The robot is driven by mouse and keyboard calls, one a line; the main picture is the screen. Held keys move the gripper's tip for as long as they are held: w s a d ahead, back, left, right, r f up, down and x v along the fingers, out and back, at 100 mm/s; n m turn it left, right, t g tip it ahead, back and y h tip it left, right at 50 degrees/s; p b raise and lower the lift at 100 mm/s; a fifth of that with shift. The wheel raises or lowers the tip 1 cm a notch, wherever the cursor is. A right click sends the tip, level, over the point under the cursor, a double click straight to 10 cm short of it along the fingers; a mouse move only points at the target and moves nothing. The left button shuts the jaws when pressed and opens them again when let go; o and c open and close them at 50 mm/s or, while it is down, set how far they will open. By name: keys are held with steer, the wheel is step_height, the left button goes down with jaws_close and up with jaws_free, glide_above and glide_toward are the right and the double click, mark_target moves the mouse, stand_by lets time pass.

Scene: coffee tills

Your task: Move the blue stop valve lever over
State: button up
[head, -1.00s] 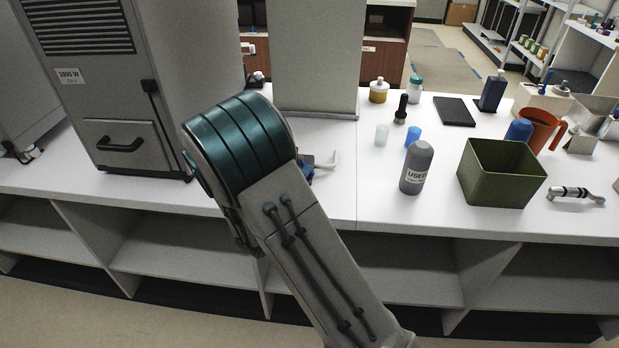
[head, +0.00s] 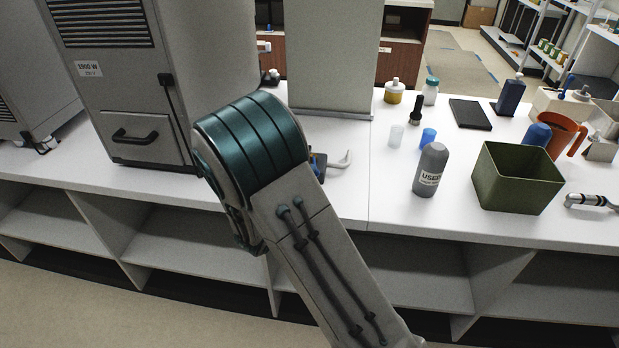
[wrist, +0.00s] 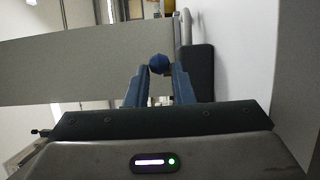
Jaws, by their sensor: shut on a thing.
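In the wrist view my gripper (wrist: 159,73) has its two blue fingers closed around a dark blue rounded piece (wrist: 159,62), which looks like the end of the blue stop valve lever. The rest of the lever is hidden between and beyond the fingers. A small blue and dark part (head: 318,162) shows just right of my arm, beside a pale bent spout or pipe (head: 342,160) on the counter; I cannot tell whether the blue is lever or finger.
A tall grey machine (head: 125,90) stands left of my arm, and a grey panel (head: 335,55) behind it. To the right on the white counter (head: 385,205) are a grey bottle (head: 431,170), a green bin (head: 515,178), a blue cup (head: 428,138) and several other items.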

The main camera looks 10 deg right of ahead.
steer(key=shift+a, duration=0.25)
steer(key=shift+w+a+b, duration=0.15)
steer(key=shift+a+b, duration=0.2)
steer(key=shift+a, duration=0.4)
steer(key=o, duration=0.8)
steer(key=shift+o, duration=0.2)
steer(key=shift+d, duration=0.1)
